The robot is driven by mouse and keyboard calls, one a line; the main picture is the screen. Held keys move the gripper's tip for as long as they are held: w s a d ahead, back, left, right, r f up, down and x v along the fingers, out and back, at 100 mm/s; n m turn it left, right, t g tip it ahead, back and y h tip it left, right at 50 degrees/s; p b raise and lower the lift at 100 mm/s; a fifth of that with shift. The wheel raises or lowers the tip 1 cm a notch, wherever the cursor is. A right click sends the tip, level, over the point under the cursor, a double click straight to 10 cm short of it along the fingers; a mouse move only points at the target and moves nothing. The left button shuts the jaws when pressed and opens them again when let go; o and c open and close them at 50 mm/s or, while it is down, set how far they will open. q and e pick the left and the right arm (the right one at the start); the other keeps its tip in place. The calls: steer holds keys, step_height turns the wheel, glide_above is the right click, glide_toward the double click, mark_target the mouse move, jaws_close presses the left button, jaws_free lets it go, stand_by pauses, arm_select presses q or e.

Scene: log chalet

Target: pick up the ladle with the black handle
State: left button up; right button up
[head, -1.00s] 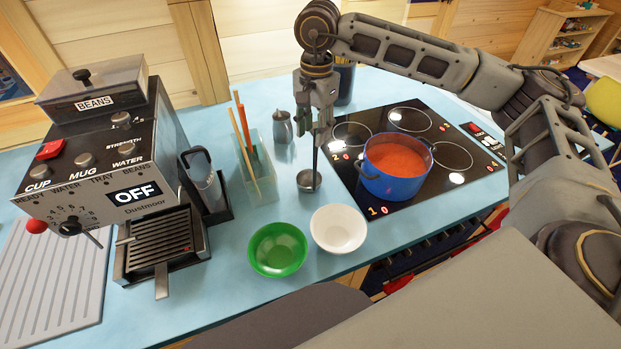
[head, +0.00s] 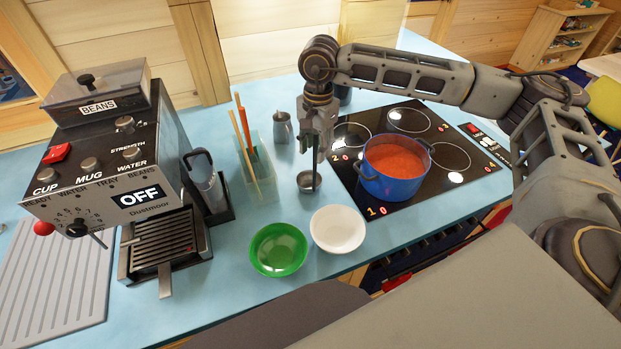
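The ladle (head: 309,181) stands upright on the blue counter, its round metal bowl at the bottom, just left of the hob. Its handle rises into my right gripper (head: 315,150), which points straight down over it. The fingers are on either side of the handle and hide most of it, so its black colour hardly shows. I cannot tell whether the fingers press on the handle. My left gripper is not in view.
A blue pot of red soup (head: 392,186) stands on the black hob (head: 440,122) to the right. A metal jug (head: 282,130) and a utensil holder (head: 262,178) are close on the left. A green bowl (head: 278,250) and a white bowl (head: 338,230) stand in front. A coffee machine (head: 100,170) fills the left.

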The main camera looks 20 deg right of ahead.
steer(key=shift+f, duration=0.25)
jaws_close()
stand_by(0.3)
